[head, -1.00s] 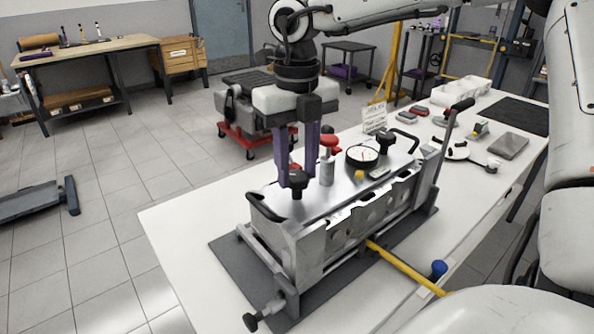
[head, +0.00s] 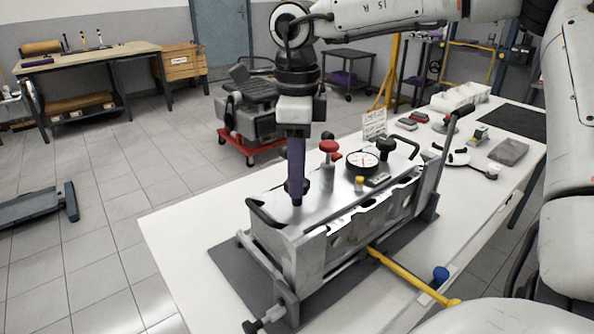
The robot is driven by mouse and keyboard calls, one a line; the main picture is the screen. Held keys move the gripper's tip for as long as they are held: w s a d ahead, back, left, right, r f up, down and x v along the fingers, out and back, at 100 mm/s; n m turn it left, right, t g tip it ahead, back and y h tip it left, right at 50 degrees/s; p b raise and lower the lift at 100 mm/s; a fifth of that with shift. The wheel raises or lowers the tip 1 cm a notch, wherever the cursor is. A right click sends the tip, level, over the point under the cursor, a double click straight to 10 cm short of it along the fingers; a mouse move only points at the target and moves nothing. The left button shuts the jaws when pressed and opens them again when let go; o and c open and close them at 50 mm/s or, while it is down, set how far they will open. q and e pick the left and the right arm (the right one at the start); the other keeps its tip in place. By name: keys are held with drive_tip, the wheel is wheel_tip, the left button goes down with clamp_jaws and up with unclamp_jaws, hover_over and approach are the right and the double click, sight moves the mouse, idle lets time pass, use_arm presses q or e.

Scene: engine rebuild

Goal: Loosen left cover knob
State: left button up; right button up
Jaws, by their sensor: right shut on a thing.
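The left cover knob (head: 287,188) is a black knob on the left part of the flat metal cover (head: 329,198) of the engine block. My right gripper (head: 296,188) points straight down over it and is shut on it. The purple fingers now line up one behind the other and hide most of the knob. A second black knob (head: 385,146) stands at the far right end of the cover. My left gripper is not in view.
On the cover stand a red-topped cylinder (head: 328,165) and a round dial gauge (head: 362,163). Black handles (head: 265,212) sit at the cover's ends. A yellow bar (head: 400,275) sticks out in front. White bins (head: 460,97) stand at the table's far end.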

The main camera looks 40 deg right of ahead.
drive_tip(key=n, duration=0.4)
drive_tip(key=shift+n, duration=0.3)
drive_tip(key=n+p, duration=0.1)
drive_tip(key=n, duration=0.3)
drive_tip(key=shift+n, duration=0.3)
drive_tip(key=n, duration=0.4)
drive_tip(key=shift+p, duration=0.3)
drive_tip(key=shift+n, duration=2.1)
drive_tip(key=o, duration=1.1)
